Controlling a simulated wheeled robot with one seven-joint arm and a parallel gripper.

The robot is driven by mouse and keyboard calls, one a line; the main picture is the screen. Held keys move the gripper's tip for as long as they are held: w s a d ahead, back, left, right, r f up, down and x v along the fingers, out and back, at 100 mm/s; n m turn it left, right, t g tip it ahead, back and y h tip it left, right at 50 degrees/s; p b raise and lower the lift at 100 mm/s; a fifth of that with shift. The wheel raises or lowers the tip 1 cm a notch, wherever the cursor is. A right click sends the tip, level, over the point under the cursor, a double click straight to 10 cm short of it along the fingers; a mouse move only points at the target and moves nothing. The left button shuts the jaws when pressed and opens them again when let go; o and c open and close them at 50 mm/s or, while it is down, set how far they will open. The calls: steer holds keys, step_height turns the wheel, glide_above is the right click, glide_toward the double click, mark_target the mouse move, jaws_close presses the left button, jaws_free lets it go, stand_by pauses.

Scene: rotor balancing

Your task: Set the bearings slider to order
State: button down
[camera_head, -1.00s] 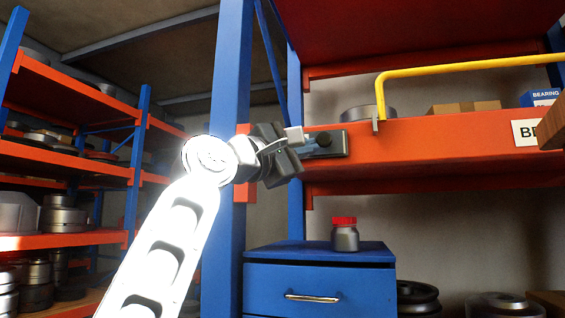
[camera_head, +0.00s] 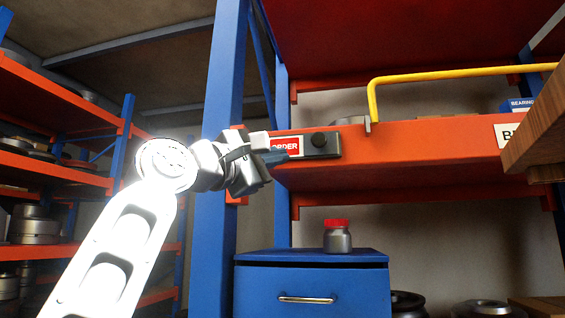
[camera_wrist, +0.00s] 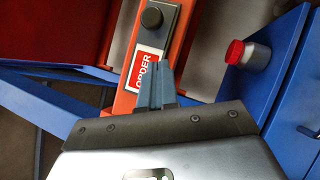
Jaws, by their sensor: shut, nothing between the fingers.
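The bearings slider is a grey plate (camera_head: 331,146) on the front of the orange shelf beam, with a round black knob (camera_head: 318,140) near its right end. Left of the knob a red label reading ORDER (camera_head: 285,143) shows; the fingers cover part of it in the wrist view. The knob (camera_wrist: 152,17) also shows at the top of the wrist view. My gripper (camera_head: 286,155) is shut and empty, with its fingertips at the label, left of the knob and apart from it. The fingertips also show in the wrist view (camera_wrist: 155,68).
A blue upright post (camera_head: 226,100) stands just behind my gripper. A yellow rail (camera_head: 460,73) rises above the beam at right. Below stands a blue drawer cabinet (camera_head: 300,258) with a red-capped jar (camera_head: 338,240). A wooden board edge (camera_head: 538,130) juts in at right.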

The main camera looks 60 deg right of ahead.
steer(key=b+v, duration=0.1)
steer(key=v, duration=0.7)
stand_by(0.5)
